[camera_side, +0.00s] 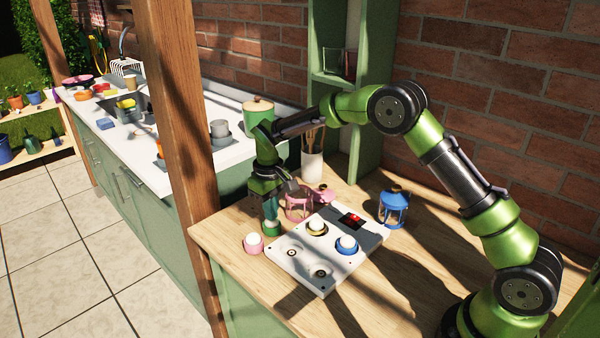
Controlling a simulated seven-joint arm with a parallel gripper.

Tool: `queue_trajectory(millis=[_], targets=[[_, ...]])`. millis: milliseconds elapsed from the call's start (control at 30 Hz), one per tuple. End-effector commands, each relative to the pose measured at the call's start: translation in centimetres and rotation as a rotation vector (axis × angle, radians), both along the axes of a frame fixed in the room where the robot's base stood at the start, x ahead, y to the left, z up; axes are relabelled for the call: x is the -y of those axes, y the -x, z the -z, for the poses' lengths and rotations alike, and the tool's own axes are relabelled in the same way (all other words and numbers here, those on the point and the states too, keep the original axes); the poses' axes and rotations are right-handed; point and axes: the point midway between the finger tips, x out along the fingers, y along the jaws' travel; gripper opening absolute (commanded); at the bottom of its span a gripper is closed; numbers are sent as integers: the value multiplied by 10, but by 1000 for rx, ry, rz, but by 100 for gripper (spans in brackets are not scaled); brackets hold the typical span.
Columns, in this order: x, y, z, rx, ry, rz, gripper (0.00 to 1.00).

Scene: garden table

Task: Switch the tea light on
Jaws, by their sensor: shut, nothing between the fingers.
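Several white tea lights with coloured bases are in the side view. The green one (271,231) is at the board's far left edge, directly under my gripper (271,219). The pink one (254,244) stands on the wood at the board's left. The yellow one (317,227) and the blue one (347,245) sit on the white board (320,285). My gripper points down, shut and empty, its tips at or just above the green tea light; I cannot tell whether they touch it. Whether any light is lit is unclear.
A pink lantern (298,206) stands close behind my gripper, a blue lantern (393,210) to the right. A white utensil pot (312,167) is behind. The front wood is clear.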

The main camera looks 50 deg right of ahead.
Motion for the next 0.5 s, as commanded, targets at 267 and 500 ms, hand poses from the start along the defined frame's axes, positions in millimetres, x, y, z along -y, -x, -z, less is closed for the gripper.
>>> queue_trajectory(millis=[267, 500], targets=[[0, 0, 3, 0, 0, -1, 0], [0, -1, -17, 2, 0, -1, 0]])
